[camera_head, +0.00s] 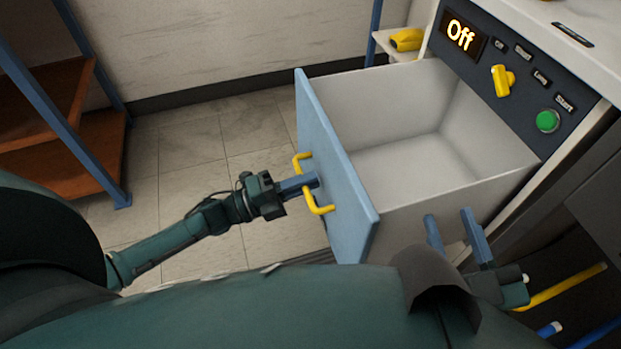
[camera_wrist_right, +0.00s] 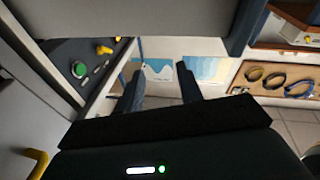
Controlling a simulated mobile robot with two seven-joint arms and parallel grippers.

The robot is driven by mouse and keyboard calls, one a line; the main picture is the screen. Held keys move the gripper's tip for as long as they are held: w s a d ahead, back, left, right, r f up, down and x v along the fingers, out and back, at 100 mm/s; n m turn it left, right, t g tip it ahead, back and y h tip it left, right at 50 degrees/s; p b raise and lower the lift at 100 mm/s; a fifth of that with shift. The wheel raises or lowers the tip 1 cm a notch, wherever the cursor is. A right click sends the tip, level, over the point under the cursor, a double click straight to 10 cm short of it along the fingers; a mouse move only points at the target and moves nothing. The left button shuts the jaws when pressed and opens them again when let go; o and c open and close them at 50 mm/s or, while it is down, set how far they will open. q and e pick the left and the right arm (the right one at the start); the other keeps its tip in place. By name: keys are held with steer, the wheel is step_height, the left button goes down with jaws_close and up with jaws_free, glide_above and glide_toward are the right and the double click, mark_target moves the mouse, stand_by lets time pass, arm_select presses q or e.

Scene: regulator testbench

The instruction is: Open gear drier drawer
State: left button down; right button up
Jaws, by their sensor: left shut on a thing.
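The gear drier drawer (camera_head: 345,170) has a light blue front and a white inside, and in the head view it stands pulled well out of the drier (camera_head: 520,75). Its inside looks empty. My left gripper (camera_head: 309,183) is shut on the yellow drawer handle (camera_head: 322,209) on the blue front. My right gripper (camera_head: 453,237) is at the lower right, beside the drawer's near side wall, with its blue fingers apart and nothing between them. Its fingers also show apart in the right wrist view (camera_wrist_right: 160,88).
A shelf with orange-brown boards (camera_head: 85,150) stands at the left. Tiled floor (camera_head: 190,165) between shelf and drawer is clear.

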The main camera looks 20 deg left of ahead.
arm_select(q)
steer(key=c, duration=1.6)
jaws_free()
steer(key=shift+o, duration=0.2)
steer(key=p+v, duration=0.1)
steer(key=v, duration=1.2)
steer(key=shift+a, duration=0.1)
